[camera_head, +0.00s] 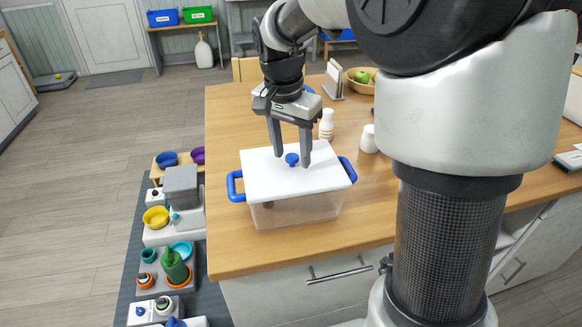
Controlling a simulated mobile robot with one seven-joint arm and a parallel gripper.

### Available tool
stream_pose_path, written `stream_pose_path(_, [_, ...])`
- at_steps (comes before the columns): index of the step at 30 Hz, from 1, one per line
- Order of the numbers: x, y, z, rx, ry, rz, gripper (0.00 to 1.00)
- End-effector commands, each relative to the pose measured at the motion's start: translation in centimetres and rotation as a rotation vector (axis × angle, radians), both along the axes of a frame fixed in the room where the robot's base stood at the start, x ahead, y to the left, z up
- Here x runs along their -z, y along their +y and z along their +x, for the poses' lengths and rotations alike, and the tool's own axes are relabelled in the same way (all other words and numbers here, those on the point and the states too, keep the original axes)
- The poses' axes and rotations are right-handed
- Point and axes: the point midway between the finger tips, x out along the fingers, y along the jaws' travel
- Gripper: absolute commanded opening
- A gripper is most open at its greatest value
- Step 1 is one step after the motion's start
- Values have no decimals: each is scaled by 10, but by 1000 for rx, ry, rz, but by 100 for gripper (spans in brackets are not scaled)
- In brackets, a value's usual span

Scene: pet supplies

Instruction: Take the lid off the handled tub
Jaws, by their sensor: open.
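The handled tub (295,213) stands on the wooden table near its front left corner. It is a clear box with blue handles on its left and right sides. Its white lid (264,179) lies on top, with a small blue knob (292,160) in the middle. My gripper (292,158) is open and points down over the lid, with one finger on each side of the knob. The fingertips are close to the lid; I cannot tell whether they touch it.
A white bottle (326,125) and a white shaker (369,139) stand behind the tub. A fruit bowl (358,84) and a napkin holder (333,82) are farther back. My arm hides much of the table's right side. Coloured bowls and pet items stand on the floor at left.

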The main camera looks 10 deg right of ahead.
Motion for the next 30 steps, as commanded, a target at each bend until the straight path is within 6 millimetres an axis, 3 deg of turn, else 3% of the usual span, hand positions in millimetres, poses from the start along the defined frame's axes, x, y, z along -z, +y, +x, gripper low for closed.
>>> stream_pose_path(6, [0, 0, 0, 0, 0, 0, 44])
stream_pose_path(14, [0, 0, 0, 0, 0, 0, 1])
stream_pose_path(24, [-3, 0, 0, 0, -1, 0, 0])
stream_pose_path(30, [-34, 1, 1, -1, -6, 1, 0])
